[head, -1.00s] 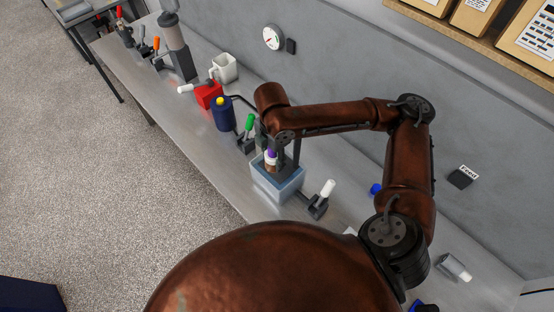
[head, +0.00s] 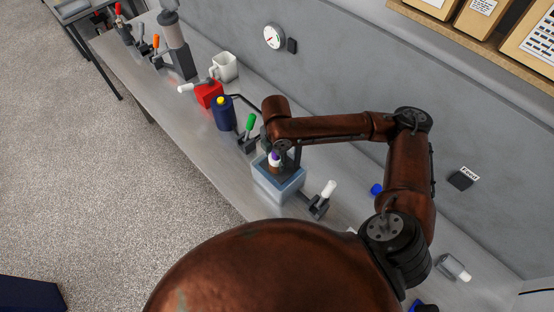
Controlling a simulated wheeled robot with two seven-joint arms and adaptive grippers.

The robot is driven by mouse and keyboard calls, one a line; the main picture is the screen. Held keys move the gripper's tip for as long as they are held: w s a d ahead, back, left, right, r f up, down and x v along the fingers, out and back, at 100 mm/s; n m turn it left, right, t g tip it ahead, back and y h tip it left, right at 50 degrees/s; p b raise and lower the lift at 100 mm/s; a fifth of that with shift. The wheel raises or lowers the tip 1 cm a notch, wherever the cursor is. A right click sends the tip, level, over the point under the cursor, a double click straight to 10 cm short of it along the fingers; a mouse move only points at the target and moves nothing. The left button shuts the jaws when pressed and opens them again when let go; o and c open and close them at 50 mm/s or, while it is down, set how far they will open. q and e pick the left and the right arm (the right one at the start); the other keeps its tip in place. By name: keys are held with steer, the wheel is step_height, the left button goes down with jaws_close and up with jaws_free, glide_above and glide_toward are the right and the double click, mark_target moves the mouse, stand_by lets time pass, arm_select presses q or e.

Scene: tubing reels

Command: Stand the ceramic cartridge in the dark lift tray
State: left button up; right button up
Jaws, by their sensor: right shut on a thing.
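My right gripper (head: 278,162) points down over a pale blue-grey, box-shaped container (head: 277,193) with a darker inside. My left gripper is not in view.
A white-handled lever (head: 323,197) stands right of the container. The grey wall is close behind. The bench's front strip (head: 195,140) is clear.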

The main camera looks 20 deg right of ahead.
steer(key=shift+w+f, duration=0.2)
steer(key=shift+f, duration=0.35)
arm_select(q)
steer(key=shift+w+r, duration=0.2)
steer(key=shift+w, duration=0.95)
arm_select(e)
steer(key=shift+s, duration=0.1)
steer(key=o, duration=1.3)
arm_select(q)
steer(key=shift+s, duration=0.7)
arm_select(e)
steer(key=shift+r, duration=0.35)
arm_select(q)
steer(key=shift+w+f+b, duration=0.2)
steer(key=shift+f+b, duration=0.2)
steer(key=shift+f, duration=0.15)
arm_select(e)
step_height(320, 180, up, 12)
steer(key=shift+r, duration=0.25)
